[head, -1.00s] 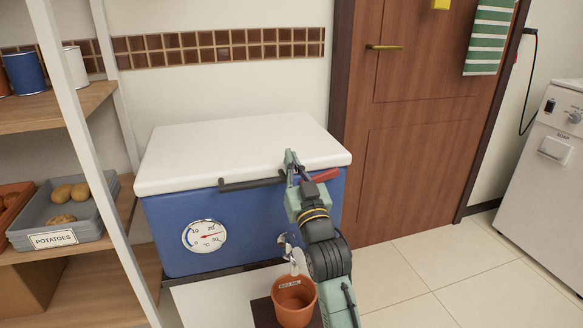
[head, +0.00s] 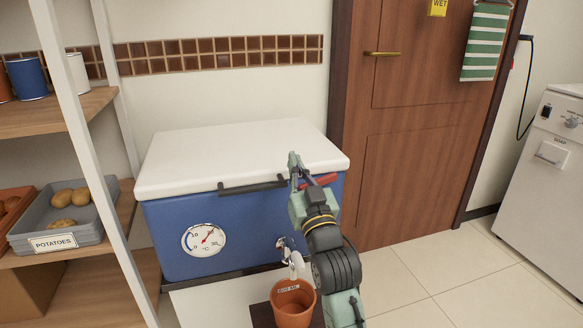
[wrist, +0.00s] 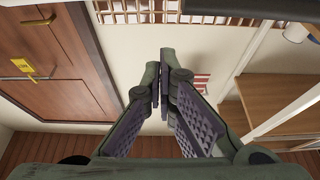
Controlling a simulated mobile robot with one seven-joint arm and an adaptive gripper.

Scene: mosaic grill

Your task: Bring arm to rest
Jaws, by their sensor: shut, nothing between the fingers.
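My gripper (head: 294,160) is in front of the lid of the blue cooler (head: 262,232), near the right end of the lid's dark handle (head: 252,186). The fingers are together and point up, with nothing between them. In the wrist view my gripper (wrist: 160,85) also shows its fingertips together, with the wall and door beyond. Whether the gripper touches the handle cannot be told. The cooler's white lid (head: 240,155) is shut. My forearm hides part of the cooler's right front.
A terracotta pot (head: 293,304) stands below the cooler's tap (head: 287,245). A shelf with a grey potato tray (head: 65,214) is at the left. A wooden door (head: 420,130) and a white appliance (head: 550,180) are at the right. The tiled floor (head: 440,275) between is clear.

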